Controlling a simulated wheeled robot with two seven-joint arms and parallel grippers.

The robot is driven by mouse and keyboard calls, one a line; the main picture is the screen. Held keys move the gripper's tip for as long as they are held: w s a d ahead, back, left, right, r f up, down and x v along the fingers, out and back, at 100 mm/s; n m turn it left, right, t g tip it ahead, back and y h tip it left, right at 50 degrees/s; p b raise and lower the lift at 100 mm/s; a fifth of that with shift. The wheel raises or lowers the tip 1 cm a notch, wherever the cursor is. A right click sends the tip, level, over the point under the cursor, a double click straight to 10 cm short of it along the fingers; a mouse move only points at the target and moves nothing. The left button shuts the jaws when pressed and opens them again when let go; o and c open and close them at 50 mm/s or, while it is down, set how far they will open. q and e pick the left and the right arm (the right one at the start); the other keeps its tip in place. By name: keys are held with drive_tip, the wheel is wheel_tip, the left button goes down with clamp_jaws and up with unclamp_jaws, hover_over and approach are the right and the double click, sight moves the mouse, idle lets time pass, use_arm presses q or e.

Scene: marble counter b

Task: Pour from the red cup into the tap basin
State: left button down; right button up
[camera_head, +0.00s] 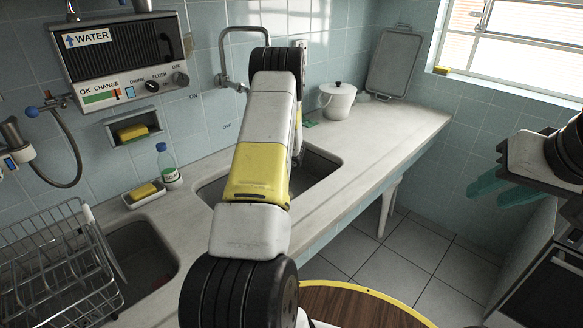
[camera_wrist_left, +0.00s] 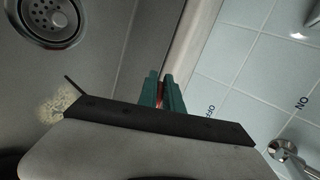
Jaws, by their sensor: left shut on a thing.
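The tap basin (camera_head: 318,168) is sunk in the counter behind my left arm, which covers much of it in the head view. The left wrist view shows its grey floor (camera_wrist_left: 105,45) and round drain (camera_wrist_left: 50,15). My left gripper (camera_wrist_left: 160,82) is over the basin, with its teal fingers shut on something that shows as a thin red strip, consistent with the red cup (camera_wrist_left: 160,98). The cup's body, tilt and contents are hidden. My right gripper (camera_head: 484,192) is open and empty at the right, away from the counter.
The wall tap (camera_head: 232,82) stands behind the basin. A white lidded pot (camera_head: 337,103) is on the counter to the right. A soap bottle (camera_head: 168,165), a sponge dish (camera_head: 143,196) and a wire rack (camera_head: 50,265) are left. The counter right of the basin is clear.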

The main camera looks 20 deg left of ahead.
use_arm(q)
drive_tip(key=shift+d+r+t+y+p, duration=0.2)
drive_tip(key=shift+r+y, duration=0.1)
drive_tip(key=shift+y, duration=0.5)
drive_tip(key=shift+d+r+t+y+p, duration=0.1)
drive_tip(key=shift+r+t+y+p, duration=0.15)
drive_tip(key=shift+y, duration=0.55)
idle(1.1)
drive_tip(key=shift+s+d+r+y, duration=0.1)
drive_tip(key=shift+d+r+y, duration=0.1)
drive_tip(key=shift+d+y, duration=0.25)
drive_tip(key=shift+s+d+r+y, duration=0.15)
drive_tip(key=shift+d+y, duration=0.15)
drive_tip(key=shift+y, duration=0.25)
idle(0.6)
